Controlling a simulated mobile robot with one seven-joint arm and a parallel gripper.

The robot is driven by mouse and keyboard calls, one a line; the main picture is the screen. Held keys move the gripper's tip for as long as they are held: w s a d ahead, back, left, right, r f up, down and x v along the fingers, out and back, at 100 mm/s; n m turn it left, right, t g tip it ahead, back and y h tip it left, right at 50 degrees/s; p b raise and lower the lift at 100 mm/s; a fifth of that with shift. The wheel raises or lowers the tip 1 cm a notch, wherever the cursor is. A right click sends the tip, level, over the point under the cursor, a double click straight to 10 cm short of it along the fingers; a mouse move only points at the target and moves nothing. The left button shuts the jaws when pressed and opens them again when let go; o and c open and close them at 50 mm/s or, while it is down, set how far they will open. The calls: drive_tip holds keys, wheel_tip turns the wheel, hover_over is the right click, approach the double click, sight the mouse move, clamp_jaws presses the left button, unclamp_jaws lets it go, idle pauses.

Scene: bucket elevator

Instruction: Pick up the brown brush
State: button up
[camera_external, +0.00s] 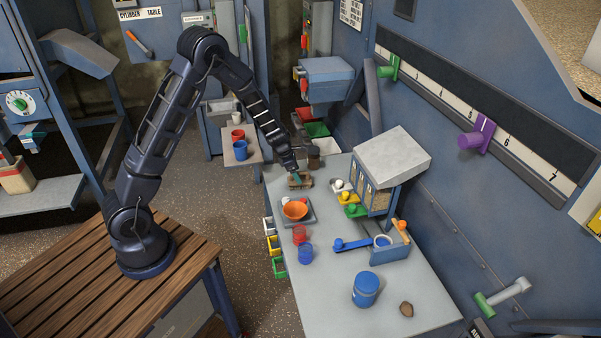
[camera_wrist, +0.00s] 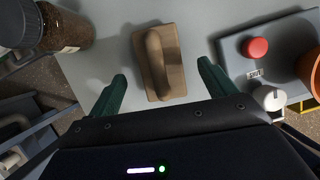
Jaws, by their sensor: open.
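The brown brush (camera_wrist: 158,62) lies on the grey table top, a rectangular block with a rounded raised handle along its length. In the wrist view it sits just beyond and between the two green fingers of my gripper (camera_wrist: 160,88). The fingers are apart with nothing between them but the table and the brush's near end. In the external view the brush (camera_external: 300,181) is at the far end of the table, with my gripper (camera_external: 296,177) right above it, partly covering it. I cannot tell the exact height of the fingers above the table.
A jar with dark contents (camera_wrist: 66,28) stands left of the brush.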

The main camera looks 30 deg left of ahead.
drive_tip(key=x, duration=0.3)
drive_tip(key=shift+s+a+f, duration=0.1)
drive_tip(key=shift+a+f, duration=0.05)
drive_tip(key=shift+f, duration=0.2)
drive_tip(key=shift+x, duration=0.85)
drive_tip(key=c, duration=1.2)
drive_tip(key=shift+o, duration=0.2)
drive_tip(key=shift+r, duration=0.1)
